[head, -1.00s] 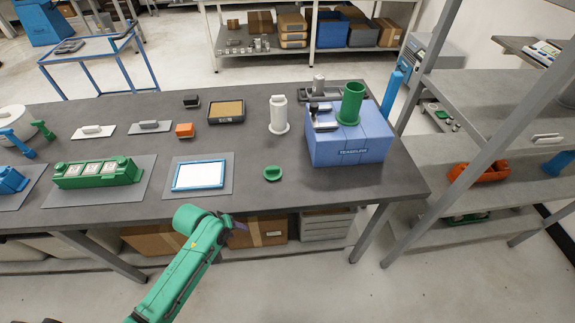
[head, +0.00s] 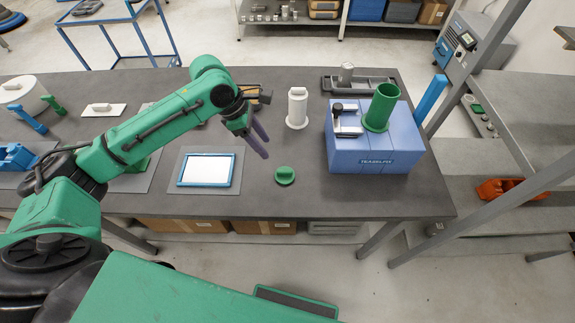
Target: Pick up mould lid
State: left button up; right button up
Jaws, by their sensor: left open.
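A small round green lid with a raised grip, which I take to be the mould lid (head: 284,175), lies flat near the table's front edge in the head view. A green cylinder (head: 382,105) with a flanged base stands on the blue block to its right. My left gripper (head: 267,149) comes over the table from the left, its purple fingers open and pointing down and right. It is empty, just up and left of the lid and apart from it. My right gripper is out of the picture.
The blue block (head: 372,157) stands right of the lid. A white flanged cylinder (head: 297,106) stands behind the lid. A blue-framed panel (head: 207,170) lies to its left on a grey mat. The table top (head: 345,200) around the lid is clear.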

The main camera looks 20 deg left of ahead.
pick_arm(q)
jog(key=p, duration=0.1)
send_near(284, 171)
notch_tip(284, 171, down, 2)
jog(key=x, duration=0.3)
jog(key=p+x, duration=0.1)
jog(key=x, duration=0.3)
jog(key=shift+d+r, duration=0.15)
jog(key=shift+d, duration=0.25)
grip_shut()
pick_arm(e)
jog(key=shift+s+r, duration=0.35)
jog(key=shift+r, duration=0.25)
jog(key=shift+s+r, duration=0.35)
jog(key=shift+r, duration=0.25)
